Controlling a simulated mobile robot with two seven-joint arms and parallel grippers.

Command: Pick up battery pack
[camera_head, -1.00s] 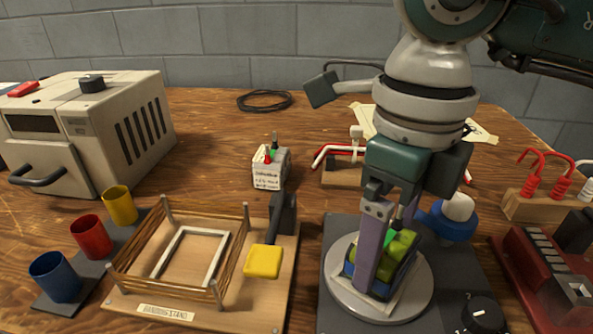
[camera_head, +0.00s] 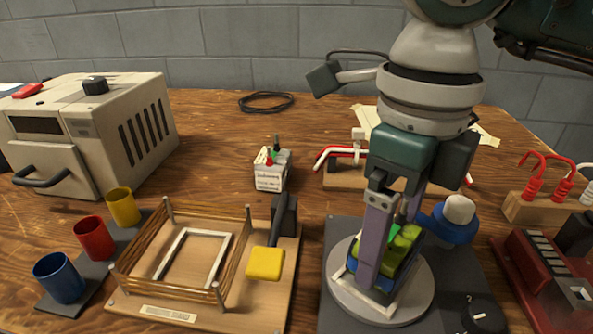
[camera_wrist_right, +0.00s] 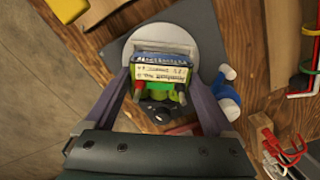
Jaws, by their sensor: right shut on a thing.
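The battery pack (camera_head: 404,247), with green cells in a dark blue frame, sits over the round light-grey plate (camera_head: 347,293) of a dark base. It also shows in the right wrist view (camera_wrist_right: 160,72), with printed labels on its side. My right gripper (camera_head: 388,262) comes down from above and is shut on the battery pack, one purple finger in front of it. In the right wrist view the fingers stand on both sides of the pack. I cannot tell whether the pack still touches the plate. My left gripper is not in view.
A wooden frame stand (camera_head: 270,306) with a yellow paddle (camera_head: 266,263) is left of the plate. A blue knob with a white top (camera_head: 459,212) is close on the right. A dark red device (camera_head: 535,270) stands further right. A small white box (camera_head: 270,172) is behind.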

